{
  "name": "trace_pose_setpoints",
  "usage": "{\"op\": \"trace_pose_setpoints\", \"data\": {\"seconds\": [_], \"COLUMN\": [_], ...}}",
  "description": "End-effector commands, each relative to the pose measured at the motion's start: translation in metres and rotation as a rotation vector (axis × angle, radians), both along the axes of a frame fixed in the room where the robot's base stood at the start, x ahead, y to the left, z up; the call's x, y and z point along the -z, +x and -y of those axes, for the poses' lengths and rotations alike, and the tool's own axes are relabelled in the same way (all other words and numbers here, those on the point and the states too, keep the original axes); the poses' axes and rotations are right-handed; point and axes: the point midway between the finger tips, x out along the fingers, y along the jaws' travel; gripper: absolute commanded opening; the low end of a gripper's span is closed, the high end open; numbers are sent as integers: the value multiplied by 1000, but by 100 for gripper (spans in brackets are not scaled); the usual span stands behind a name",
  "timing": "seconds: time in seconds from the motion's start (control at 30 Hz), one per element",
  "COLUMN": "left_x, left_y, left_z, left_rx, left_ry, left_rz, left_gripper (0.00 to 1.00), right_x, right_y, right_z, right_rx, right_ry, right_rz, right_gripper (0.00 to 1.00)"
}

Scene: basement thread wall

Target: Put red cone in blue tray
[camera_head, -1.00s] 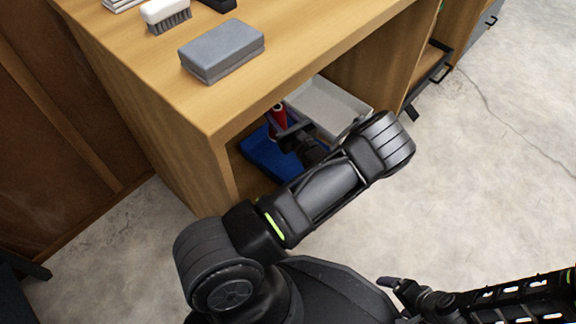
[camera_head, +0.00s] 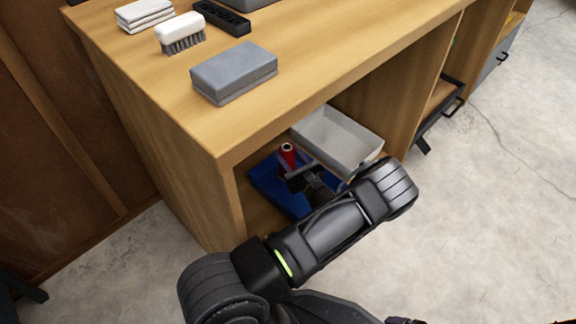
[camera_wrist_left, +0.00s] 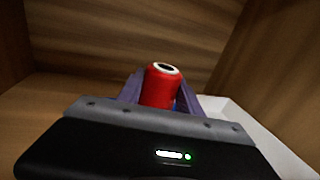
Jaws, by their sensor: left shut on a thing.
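The red cone (camera_head: 289,152) is a red thread spool with a pale top and a dark hole. It stands roughly upright inside the cabinet's lower opening, over the blue tray (camera_head: 266,181). My left gripper (camera_head: 287,168) is shut on the cone. The left wrist view shows the cone (camera_wrist_left: 160,88) between the two purple fingers of the gripper (camera_wrist_left: 160,100). The cone's lower part is hidden, so I cannot tell whether it touches the tray floor. My left forearm covers part of the tray. At the bottom edge only a small dark part shows, too little to identify my right gripper.
A grey-white tray (camera_head: 338,138) stands just right of the blue tray. The wooden cabinet top (camera_head: 330,58) is above them, with a grey block (camera_head: 234,75), a brush (camera_head: 180,34) and folded cloths (camera_head: 144,14). The concrete floor (camera_head: 470,220) at right is clear.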

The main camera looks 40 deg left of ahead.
Motion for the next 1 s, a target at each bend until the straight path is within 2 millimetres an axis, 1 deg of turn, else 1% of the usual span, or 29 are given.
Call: {"op": "trace_pose_setpoints", "data": {"seconds": [0.07, 0.13, 0.3, 0.4, 0.77, 0.8, 1.0], "left_x": [1, 8, 38, 49, 50, 51, 51], "left_y": [0, 0, 0, 0, 0, 0, 0], "left_z": [0, 0, 0, 0, 0, 0, 0], "left_rx": [0, 0, 0, 0, 0, 0, 0], "left_ry": [1, 0, 0, 0, 0, -1, -1], "left_rz": [0, -1, -1, 0, 0, -1, 0], "left_gripper": [0, 0, 0, 0, 0, 43, 59], "right_x": [1, 5, 21, 26, 24, 24, 24], "right_y": [0, 0, 2, 4, 4, 4, 4], "right_z": [0, 0, 1, 1, 2, 2, 2], "right_rx": [0, 0, 2, 3, 3, 3, 3], "right_ry": [0, 0, 3, 4, 5, 5, 5], "right_rz": [0, 0, 1, 2, 2, 2, 2], "right_gripper": [90, 90, 90, 90, 90, 90, 90]}}
